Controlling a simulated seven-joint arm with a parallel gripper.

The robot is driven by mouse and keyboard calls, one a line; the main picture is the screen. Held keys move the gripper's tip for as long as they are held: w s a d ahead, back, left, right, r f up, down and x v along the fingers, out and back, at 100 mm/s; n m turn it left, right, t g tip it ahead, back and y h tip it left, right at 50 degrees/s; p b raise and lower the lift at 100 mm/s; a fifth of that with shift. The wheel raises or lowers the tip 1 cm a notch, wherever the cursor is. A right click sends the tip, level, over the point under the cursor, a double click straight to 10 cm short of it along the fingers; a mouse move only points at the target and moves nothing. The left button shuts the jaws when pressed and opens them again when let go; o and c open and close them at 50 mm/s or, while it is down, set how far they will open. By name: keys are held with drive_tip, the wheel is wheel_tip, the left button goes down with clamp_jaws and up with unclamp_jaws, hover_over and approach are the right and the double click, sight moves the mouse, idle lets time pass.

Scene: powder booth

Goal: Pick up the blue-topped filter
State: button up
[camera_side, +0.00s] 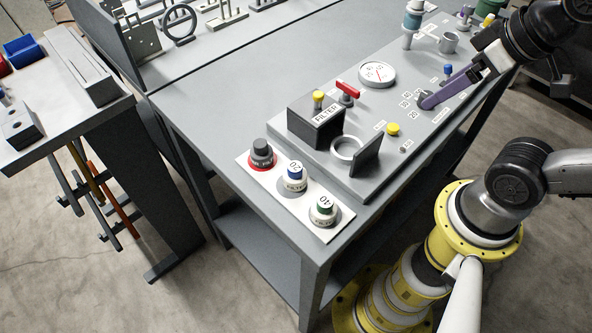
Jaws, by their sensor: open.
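The blue-topped filter (294,175) is a short white cylinder with a blue cap marked 20. It stands upright on a white board (325,233) at the table's near left corner. It is the middle one of three, between a dark grey-topped filter (262,153) on a red spot and a green-topped filter (323,211) marked 40. My gripper (484,66) is at the upper right, open, over the far part of the panel, well away from the filters. Its fingertips are small and hard to make out beside a purple lever (453,88).
The raised panel (375,178) carries a black FILTER box (315,122), an open round port with a dark lid (367,153), a red handle (347,90), a gauge (377,73) and a yellow button (393,129). A side bench (60,130) stands left across a gap.

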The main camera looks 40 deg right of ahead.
drive_tip(key=w+a+r+m, duration=0.2)
drive_tip(key=w+r+m, duration=0.25)
drive_tip(key=m, duration=0.65)
drive_tip(key=m+g, duration=0.4)
drive_tip(key=g, duration=0.2)
hover_over(295, 166)
wheel_tip(295, 166, down, 6)
drive_tip(key=f, duration=0.8)
drive_tip(key=shift+w+a+f, duration=0.1)
drive_tip(key=shift+w+a, duration=0.1)
drive_tip(key=shift+s+d+f, duration=0.1)
drive_tip(key=shift+s+f, duration=0.05)
drive_tip(key=shift+f, duration=1.2)
drive_tip(key=shift+s+d+f, duration=0.1)
drive_tip(key=shift+f, duration=1.25)
